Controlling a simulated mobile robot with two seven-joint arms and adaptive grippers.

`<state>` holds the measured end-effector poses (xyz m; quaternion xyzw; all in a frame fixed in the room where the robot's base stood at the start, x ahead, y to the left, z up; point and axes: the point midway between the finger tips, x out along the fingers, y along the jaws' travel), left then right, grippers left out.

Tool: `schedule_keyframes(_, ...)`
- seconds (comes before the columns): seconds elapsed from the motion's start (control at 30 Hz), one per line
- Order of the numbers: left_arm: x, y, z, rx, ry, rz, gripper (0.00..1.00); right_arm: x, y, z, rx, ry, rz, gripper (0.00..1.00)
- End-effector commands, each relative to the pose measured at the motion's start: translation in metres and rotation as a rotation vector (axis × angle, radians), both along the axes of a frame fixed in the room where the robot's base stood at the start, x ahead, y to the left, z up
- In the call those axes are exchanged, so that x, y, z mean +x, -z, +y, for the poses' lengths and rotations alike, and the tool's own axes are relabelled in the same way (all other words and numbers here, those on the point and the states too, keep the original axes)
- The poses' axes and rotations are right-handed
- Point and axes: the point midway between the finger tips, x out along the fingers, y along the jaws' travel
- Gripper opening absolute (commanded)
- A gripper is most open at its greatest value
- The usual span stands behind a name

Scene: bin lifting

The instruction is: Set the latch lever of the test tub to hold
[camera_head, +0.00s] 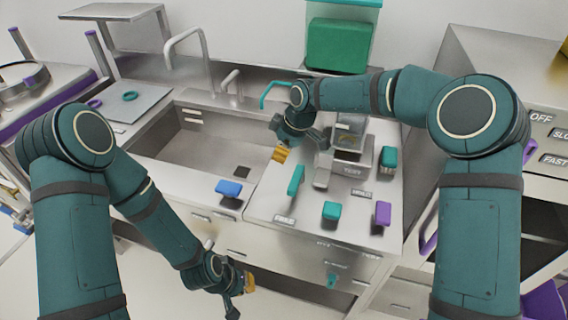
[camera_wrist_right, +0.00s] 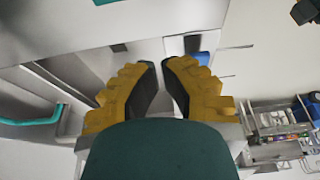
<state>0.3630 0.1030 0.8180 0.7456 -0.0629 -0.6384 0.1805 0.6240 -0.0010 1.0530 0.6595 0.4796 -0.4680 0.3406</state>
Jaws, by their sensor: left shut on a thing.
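The test tub (camera_head: 349,137) is a small clear-walled box on a grey base at the back right of the counter, with a TEST label in front. A small grey lever-like part (camera_head: 320,178) sits at its front left; I cannot tell its setting. My right gripper (camera_head: 280,155) hangs to the left of the tub, apart from it. Its yellow fingers in the right wrist view (camera_wrist_right: 160,70) have a narrow empty gap between them. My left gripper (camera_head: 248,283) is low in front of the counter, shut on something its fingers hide.
A teal upright handle (camera_head: 296,181), a teal block (camera_head: 331,211), a purple block (camera_head: 382,213) and another teal block (camera_head: 388,157) stand on the counter (camera_head: 268,200). A blue block (camera_head: 229,188) lies by the sink (camera_head: 190,150). A green bin (camera_head: 337,46) stands behind.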

Motion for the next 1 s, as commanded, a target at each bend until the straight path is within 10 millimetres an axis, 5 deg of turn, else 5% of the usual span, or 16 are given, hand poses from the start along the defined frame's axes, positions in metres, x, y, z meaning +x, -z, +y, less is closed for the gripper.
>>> schedule_keyframes(0.53,0.0,0.001,0.0,0.0,0.0,0.001,0.0,0.001,0.009,0.003,0.0,0.0,0.001,0.0)
schedule_keyframes(1.0,-0.002,0.007,0.0,-0.002,0.004,0.006,0.0,0.009,0.09,0.029,-0.001,0.0,0.004,0.0)
